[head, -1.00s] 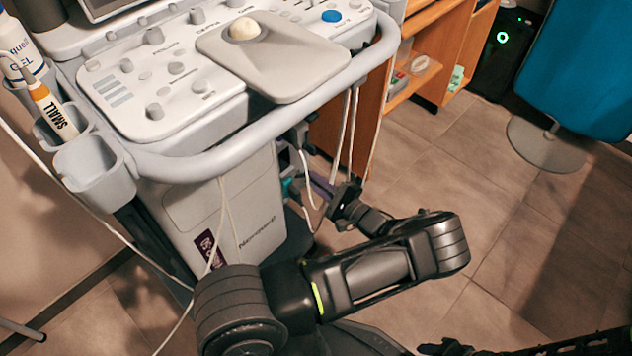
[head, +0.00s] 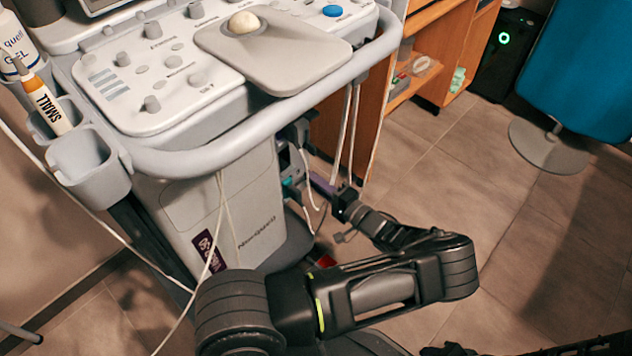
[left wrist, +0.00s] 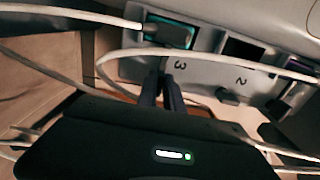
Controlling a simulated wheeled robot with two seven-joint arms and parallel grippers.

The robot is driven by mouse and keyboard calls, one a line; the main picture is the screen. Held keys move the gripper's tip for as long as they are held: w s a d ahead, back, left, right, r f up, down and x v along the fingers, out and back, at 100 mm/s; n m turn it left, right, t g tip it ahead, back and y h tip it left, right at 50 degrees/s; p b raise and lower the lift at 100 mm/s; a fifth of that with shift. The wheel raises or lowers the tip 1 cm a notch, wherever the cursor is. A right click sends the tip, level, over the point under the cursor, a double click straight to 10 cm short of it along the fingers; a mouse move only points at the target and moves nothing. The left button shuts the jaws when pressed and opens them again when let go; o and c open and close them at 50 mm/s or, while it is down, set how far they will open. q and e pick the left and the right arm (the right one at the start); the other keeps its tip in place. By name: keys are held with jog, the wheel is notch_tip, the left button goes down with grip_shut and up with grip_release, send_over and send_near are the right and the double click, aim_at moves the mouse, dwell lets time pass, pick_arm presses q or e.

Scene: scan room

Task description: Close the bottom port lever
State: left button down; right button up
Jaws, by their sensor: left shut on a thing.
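The port panel (left wrist: 200,72) of the grey ultrasound cart shows large in the left wrist view, with the numbers 3 and 2 on it. A teal-edged port (left wrist: 165,33) with a cable plug in it is by the 3. A dark port (left wrist: 243,50) is by the 2, with a small grey lever (left wrist: 229,97) below it. My left gripper (left wrist: 165,78) has its fingers close together just below the 3, shut on the bottom port lever, which the fingers hide. In the head view my left gripper (head: 310,178) reaches the cart's side from the right.
White cables (head: 350,130) hang beside the ports, and one crosses the panel close to my fingers. The cart's handle rail (head: 250,135) overhangs the ports. A wooden shelf (head: 395,80) stands behind. The floor (head: 480,170) to the right is clear. My right gripper (head: 447,350) is barely in frame.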

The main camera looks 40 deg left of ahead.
dwell(0.3)
pick_arm(q)
jog(key=c, duration=1.5)
grip_release()
jog(key=shift+d, duration=0.1)
jog(key=d, duration=0.5)
jog(key=d+p, duration=0.1)
jog(key=d, duration=0.1)
jog(key=shift+s+d, duration=0.3)
jog(key=shift+s, duration=0.05)
